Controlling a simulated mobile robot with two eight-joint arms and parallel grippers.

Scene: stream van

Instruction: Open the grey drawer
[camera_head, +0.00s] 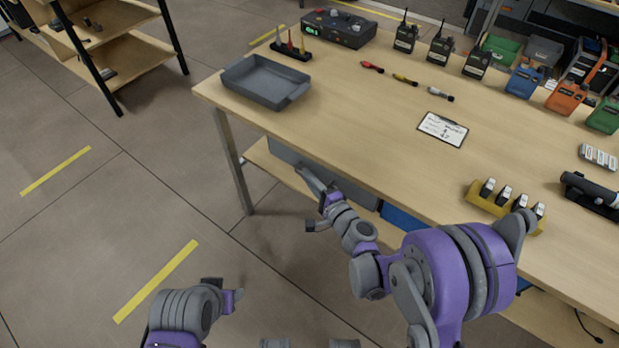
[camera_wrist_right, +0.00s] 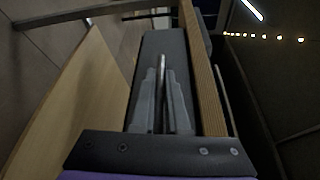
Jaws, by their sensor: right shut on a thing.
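The grey drawer (camera_head: 286,161) is under the near edge of the wooden workbench, partly hidden by the tabletop and my right arm. Its grey front (camera_wrist_right: 180,46) fills the middle of the right wrist view, with a thin metal handle (camera_wrist_right: 162,68) on it. My right gripper (camera_head: 316,203) is at the drawer front. In the right wrist view, its two fingers (camera_wrist_right: 161,112) are shut on the handle, one on each side. I cannot tell how far the drawer stands out. My left gripper (camera_head: 236,294) is low at left, away from the bench; its jaw opening is unclear.
A blue drawer (camera_head: 405,219) is right of the grey one. The workbench top (camera_head: 350,130) carries a grey tray (camera_head: 266,81), several radios, a clipboard (camera_head: 443,129) and a yellow battery holder (camera_head: 485,202). A bench leg (camera_head: 233,160) stands left of the drawer. The floor at left is clear.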

